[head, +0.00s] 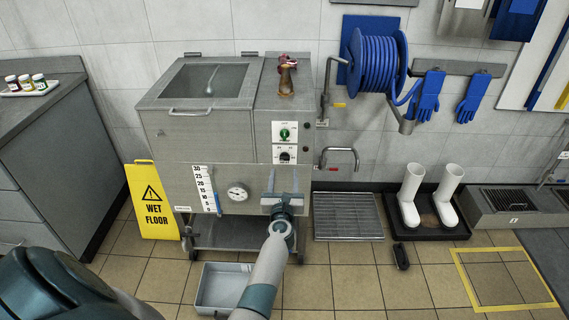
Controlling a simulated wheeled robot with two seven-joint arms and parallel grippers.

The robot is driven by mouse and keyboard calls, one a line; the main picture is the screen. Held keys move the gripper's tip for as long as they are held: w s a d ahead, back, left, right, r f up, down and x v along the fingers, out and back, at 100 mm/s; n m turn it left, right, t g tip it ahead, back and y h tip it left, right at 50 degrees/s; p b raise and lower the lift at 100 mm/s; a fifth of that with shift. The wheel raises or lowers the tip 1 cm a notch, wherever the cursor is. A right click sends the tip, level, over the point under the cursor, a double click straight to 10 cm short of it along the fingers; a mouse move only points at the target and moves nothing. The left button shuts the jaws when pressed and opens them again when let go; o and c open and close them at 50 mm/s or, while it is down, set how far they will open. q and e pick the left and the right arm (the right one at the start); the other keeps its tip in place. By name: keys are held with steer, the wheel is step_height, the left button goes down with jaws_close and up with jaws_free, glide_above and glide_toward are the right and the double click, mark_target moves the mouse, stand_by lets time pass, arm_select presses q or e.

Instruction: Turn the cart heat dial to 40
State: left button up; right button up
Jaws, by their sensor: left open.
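The steel jacketed mixer cart (210,135) stands against the back wall. Its right front carries a white control panel with a green knob (284,133) above and a smaller black dial (285,156) below. Which of them is the heat dial, and the dial's setting, are too small to read. My left gripper (283,186) is open and empty, in front of the cart and just below the black dial in the picture. It appears apart from both knobs. My right gripper is not in view.
A round gauge (238,191) and a level scale (206,189) sit on the cart front. A yellow wet floor sign (153,200) stands left. A grey bin (222,285) lies on the floor below. A floor grate (348,216) and white boots (410,195) are to the right.

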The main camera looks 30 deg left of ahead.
mark_target(285, 159)
arm_select(q)
steer(key=b+x, duration=0.2)
steer(key=x, duration=0.5)
steer(key=shift+f, duration=0.15)
steer(key=shift+b+x, duration=0.35)
steer(key=shift+x, duration=0.4)
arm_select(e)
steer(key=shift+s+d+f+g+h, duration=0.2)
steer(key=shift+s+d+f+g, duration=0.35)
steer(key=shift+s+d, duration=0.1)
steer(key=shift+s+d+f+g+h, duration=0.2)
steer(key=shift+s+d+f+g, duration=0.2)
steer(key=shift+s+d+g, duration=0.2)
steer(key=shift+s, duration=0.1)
arm_select(q)
steer(key=c, duration=1)
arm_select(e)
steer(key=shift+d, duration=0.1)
